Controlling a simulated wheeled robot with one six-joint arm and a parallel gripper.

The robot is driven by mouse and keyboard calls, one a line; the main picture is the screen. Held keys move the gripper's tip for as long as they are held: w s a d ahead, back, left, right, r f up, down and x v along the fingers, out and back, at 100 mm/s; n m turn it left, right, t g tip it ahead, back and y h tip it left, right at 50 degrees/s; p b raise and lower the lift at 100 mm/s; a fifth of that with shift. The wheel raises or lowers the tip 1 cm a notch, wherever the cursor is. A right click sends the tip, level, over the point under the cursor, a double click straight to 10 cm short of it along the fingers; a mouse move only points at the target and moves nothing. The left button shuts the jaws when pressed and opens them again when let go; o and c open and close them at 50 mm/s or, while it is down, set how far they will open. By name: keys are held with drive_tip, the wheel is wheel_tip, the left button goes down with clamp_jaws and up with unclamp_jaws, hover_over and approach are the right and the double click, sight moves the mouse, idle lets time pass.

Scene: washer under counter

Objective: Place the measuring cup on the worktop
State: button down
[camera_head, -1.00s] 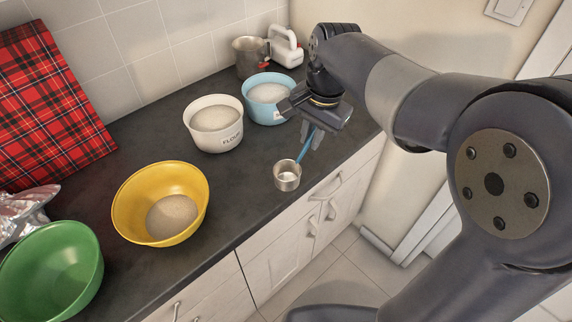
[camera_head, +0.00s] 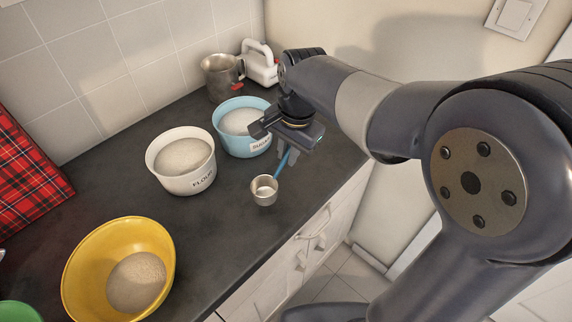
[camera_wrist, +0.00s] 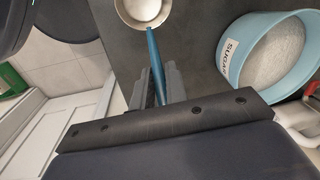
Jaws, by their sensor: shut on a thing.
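The measuring cup (camera_head: 264,191) is a small metal cup with a blue handle (camera_head: 283,160). My gripper (camera_head: 288,153) is shut on the handle, and the cup hangs out towards the front of the dark worktop (camera_head: 225,215). The cup looks upright. I cannot tell whether its base touches the worktop or is a little above it. In the wrist view the cup (camera_wrist: 143,10) is cut off by the top edge, with its handle running down between the fingers of my gripper (camera_wrist: 156,88). Its inside looks pale; contents are unclear.
A white flour bowl (camera_head: 182,163) and a blue sugar bowl (camera_head: 243,128) stand behind the cup. A yellow bowl (camera_head: 118,270) is at front left. A metal jug (camera_head: 221,78) and a white appliance (camera_head: 260,63) stand at the back. Worktop around the cup is clear.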

drive_tip(key=shift+f, duration=1.9)
drive_tip(key=shift+f, duration=0.15)
drive_tip(key=c, duration=1.4)
unclamp_jaws()
wheel_tip(320, 180, up, 12)
drive_tip(key=d, duration=0.1)
drive_tip(key=shift+s+d, duration=0.25)
drive_tip(key=shift+s, duration=0.2)
